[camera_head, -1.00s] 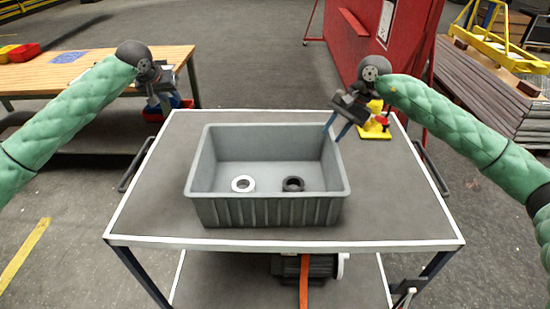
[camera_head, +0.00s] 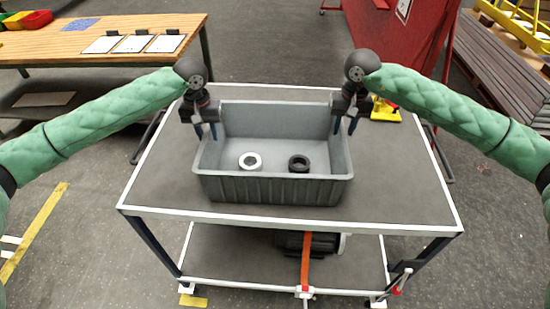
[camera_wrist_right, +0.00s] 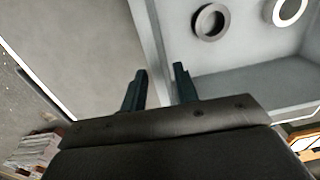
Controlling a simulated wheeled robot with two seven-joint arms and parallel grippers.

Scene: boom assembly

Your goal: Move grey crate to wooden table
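The grey crate (camera_head: 272,190) stands on the grey top of a cart (camera_head: 400,185). A white ring (camera_head: 250,161) and a black ring (camera_head: 298,163) lie inside it. My left gripper (camera_head: 207,132) is open at the crate's left wall, near its rim. My right gripper (camera_head: 344,126) is open at the right wall. In the right wrist view the fingers (camera_wrist_right: 160,88) are apart, with the crate's wall (camera_wrist_right: 158,60) between them in the picture; contact cannot be told. The wooden table (camera_head: 110,62) is at the back left.
Several sheets (camera_head: 134,43) and red and yellow bins (camera_head: 38,19) are on the wooden table. A yellow object (camera_head: 385,110) stands on the cart behind the right gripper. A red panel (camera_head: 400,40) and stacked boards (camera_head: 500,70) are at the back right.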

